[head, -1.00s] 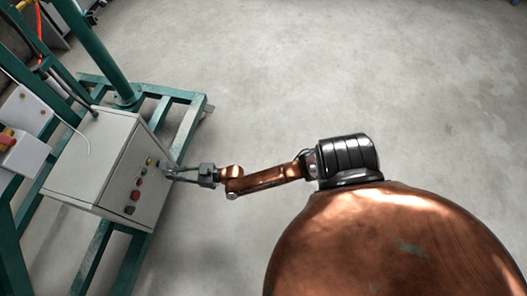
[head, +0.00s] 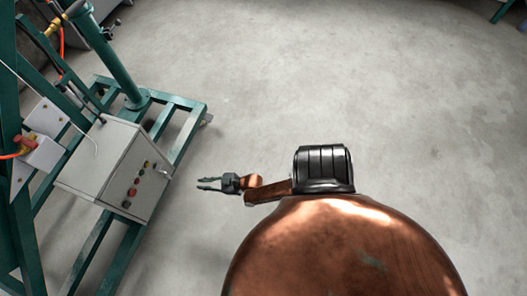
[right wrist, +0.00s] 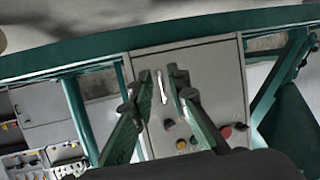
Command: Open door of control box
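The control box (head: 84,157) is a light grey metal cabinet on the green frame. Its door (head: 151,196) carries several coloured buttons and a small pale handle (head: 164,171) near its right edge. The door looks flush with the box. My right gripper (head: 199,184) is open and empty, a short gap to the right of the door. In the right wrist view, the open right gripper (right wrist: 158,78) has its two dark green fingers on either side of the pale handle (right wrist: 162,87), which lies beyond them. My left gripper is not in view.
The green frame (head: 184,142) runs under and beside the box. A green post (head: 112,60) stands behind it. The concrete floor (head: 330,90) is clear to the right.

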